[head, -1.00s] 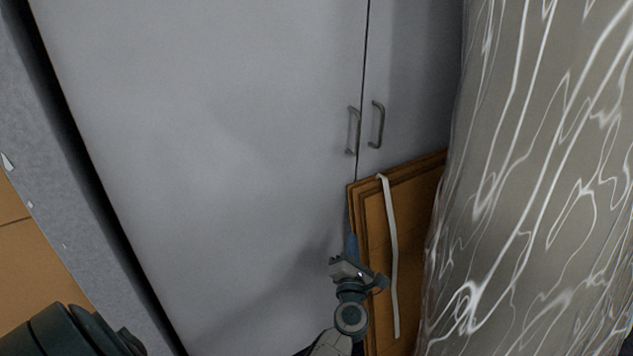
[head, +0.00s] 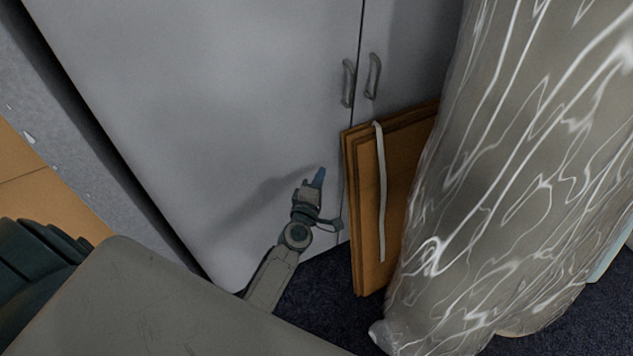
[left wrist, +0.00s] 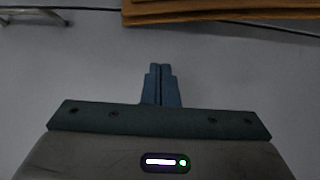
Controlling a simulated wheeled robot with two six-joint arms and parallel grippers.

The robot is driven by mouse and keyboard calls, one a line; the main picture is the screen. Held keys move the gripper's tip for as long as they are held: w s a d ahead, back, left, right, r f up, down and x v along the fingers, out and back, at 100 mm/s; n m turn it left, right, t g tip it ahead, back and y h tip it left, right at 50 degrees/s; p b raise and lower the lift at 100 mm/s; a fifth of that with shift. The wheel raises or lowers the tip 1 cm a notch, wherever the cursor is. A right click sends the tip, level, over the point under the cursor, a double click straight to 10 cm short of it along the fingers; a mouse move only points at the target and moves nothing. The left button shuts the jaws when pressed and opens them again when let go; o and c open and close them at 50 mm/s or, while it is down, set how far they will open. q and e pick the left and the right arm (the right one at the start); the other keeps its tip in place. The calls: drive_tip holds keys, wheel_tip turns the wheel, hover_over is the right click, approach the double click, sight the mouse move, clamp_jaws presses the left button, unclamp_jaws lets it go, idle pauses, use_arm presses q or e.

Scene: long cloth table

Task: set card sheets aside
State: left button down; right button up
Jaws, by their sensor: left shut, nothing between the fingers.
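The card sheets (head: 397,200) are a brown stack standing on edge, leaning against the grey cabinet, with a pale strap hanging down their front. Their edge also shows at the top right of the left wrist view (left wrist: 220,10). My left gripper (head: 318,178) is shut and empty, just left of the stack and apart from it, in front of the cabinet door. In the left wrist view its blue fingers (left wrist: 160,85) are together. The right side of the stack is hidden behind a wrapped roll. My right gripper is not in view.
The grey cabinet (head: 200,120) has two handles (head: 360,78) above the stack. A large plastic-wrapped roll (head: 500,170) stands close on the right. Dark carpet (head: 315,290) shows bare in front of the stack. A grey wall edge is at the left.

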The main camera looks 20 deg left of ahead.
sight(365, 156)
use_arm(q)
drive_tip(key=w+d, duration=0.2)
drive_tip(key=w, duration=0.5)
drive_tip(key=shift+w, duration=0.35)
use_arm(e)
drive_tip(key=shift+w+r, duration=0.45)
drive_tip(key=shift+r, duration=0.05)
